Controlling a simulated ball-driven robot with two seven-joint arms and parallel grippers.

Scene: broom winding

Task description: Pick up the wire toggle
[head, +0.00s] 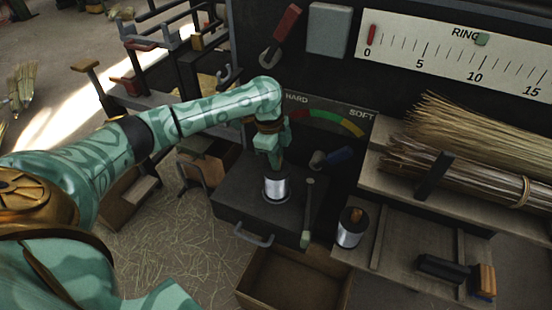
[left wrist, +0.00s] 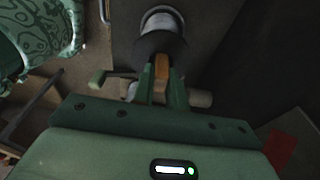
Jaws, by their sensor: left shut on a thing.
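A small tan wooden piece, which looks like the wire toggle (left wrist: 161,66), sits between the fingertips of my left gripper (left wrist: 162,80) in the left wrist view. In the head view my left gripper (head: 270,152) points down just above a silver spool (head: 276,188) on the dark machine box. The fingers are shut on the toggle; in the head view the gripper mostly hides it. I cannot tell whether the toggle touches the spool. My right gripper is not in view.
A second silver spool (head: 349,236) with a tan piece on top stands on the wooden bench at right. Broom bristles (head: 485,135) lie on the right shelf. An open wooden drawer (head: 290,283) is below.

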